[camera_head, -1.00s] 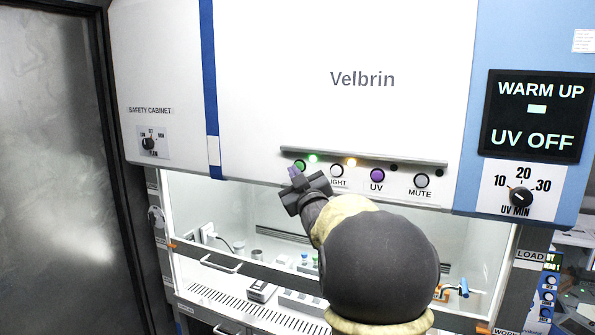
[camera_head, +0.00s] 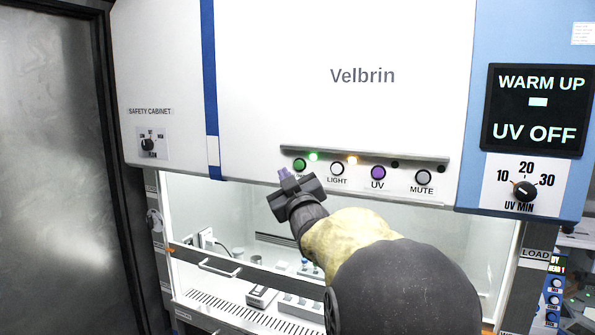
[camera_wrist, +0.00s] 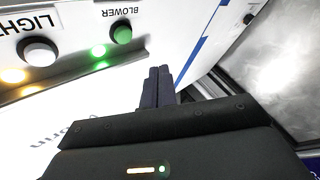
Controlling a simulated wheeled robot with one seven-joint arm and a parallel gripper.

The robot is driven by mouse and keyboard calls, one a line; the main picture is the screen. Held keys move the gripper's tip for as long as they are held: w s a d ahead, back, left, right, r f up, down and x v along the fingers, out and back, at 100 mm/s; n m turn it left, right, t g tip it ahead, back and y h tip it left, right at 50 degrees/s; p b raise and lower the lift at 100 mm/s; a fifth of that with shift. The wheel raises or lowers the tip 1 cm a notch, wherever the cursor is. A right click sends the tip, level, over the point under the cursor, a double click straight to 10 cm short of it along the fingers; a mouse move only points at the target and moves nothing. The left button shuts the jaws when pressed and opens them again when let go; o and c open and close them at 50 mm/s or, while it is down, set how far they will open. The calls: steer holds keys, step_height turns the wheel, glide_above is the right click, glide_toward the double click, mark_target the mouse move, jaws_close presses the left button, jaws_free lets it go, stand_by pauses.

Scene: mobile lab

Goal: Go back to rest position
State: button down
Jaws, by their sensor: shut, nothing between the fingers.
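My gripper (camera_head: 284,174) is shut and empty, with its purple fingertips just below and left of the green blower button (camera_head: 299,165) on the safety cabinet (camera_head: 290,80). In the wrist view the shut fingers (camera_wrist: 158,76) point up the picture, apart from the green button (camera_wrist: 122,34). The green lamp (camera_head: 313,156) and the amber lamp (camera_head: 352,160) above the buttons are lit. My arm reaches up from the lower right and hides part of the cabinet's work area.
The light button (camera_head: 336,169), purple UV button (camera_head: 377,173) and mute button (camera_head: 422,177) sit in the same row. A display (camera_head: 537,112) reads "WARM UP" and "UV OFF". Small labware stands inside the cabinet. A frosted door (camera_head: 50,170) is at the left.

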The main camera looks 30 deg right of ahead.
stand_by(0.7)
steer(key=s+a+f+m+g, duration=0.1)
steer(key=s+a+f+g, duration=0.15)
steer(key=f, duration=0.55)
steer(key=s+a+f+m+g+y, duration=0.1)
steer(key=a+f+g, duration=0.25)
steer(key=f, duration=0.35)
steer(key=s+a+f+m+g, duration=0.1)
steer(key=s+a+f+g, duration=0.15)
steer(key=f, duration=0.55)
steer(key=s+a+f+g+y, duration=0.1)
steer(key=s+a+f+g, duration=0.3)
steer(key=s+f, duration=0.4)
steer(key=s+a+f+g+y, duration=0.1)
steer(key=s+a+f+g, duration=0.3)
steer(key=s, duration=0.7)
step_height(320, 180, down, 4)
steer(key=shift+a+f+m+g, duration=0.2)
steer(key=shift+m+g, duration=0.2)
steer(key=shift+g, duration=0.65)
steer(key=shift+r, duration=0.1)
steer(key=shift+d, duration=0.1)
